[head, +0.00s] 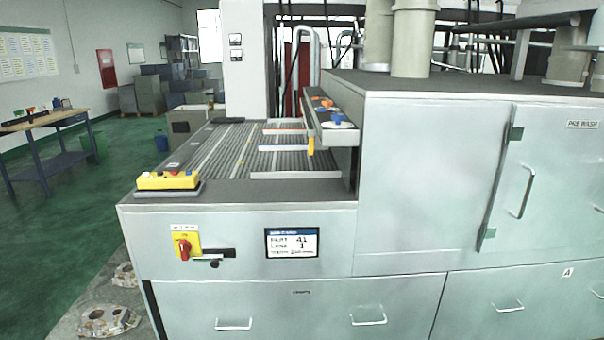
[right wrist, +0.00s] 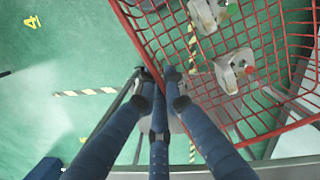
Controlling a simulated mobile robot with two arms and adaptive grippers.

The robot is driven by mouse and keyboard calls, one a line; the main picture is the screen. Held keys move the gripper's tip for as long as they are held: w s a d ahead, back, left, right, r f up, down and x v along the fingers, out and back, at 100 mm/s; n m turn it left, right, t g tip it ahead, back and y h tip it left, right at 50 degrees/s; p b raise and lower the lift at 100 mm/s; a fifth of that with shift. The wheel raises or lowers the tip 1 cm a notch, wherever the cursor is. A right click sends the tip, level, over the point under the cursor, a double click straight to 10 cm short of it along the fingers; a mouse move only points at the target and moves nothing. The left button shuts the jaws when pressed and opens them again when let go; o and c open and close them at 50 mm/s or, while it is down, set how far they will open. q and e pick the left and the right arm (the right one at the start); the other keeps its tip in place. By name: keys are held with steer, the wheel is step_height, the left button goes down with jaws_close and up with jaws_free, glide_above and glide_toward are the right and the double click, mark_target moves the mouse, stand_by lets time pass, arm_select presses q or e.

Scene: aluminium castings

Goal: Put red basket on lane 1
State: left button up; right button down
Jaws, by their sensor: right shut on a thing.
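The red basket (right wrist: 131,30) is an open wire mesh basket, seen from above in the right wrist view. It holds light grey metal castings (right wrist: 236,70). My right gripper (right wrist: 158,76) is shut on the basket's rim on its left side. The basket is cut off by the picture edge and does not show in the head view. In the head view a roller conveyor bed (head: 225,148) lies on the machine, with orange, blue and pale divider strips. A screen (head: 292,243) on the machine front reads lane 1. Which strip bounds lane 1 I cannot tell. My left gripper is not in view.
A yellow button box (head: 168,181) stands on the machine's front left corner. A tall metal cabinet (head: 430,180) closes off the right. A workbench (head: 45,120) stands far left. Loose castings (head: 105,321) lie at the lower left.

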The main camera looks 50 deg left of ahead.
steer(key=s+f+n, duration=0.2)
steer(key=shift+s+d+f+n, duration=0.15)
steer(key=shift+f+n, duration=0.15)
steer(key=shift+f, duration=0.1)
stand_by(0.4)
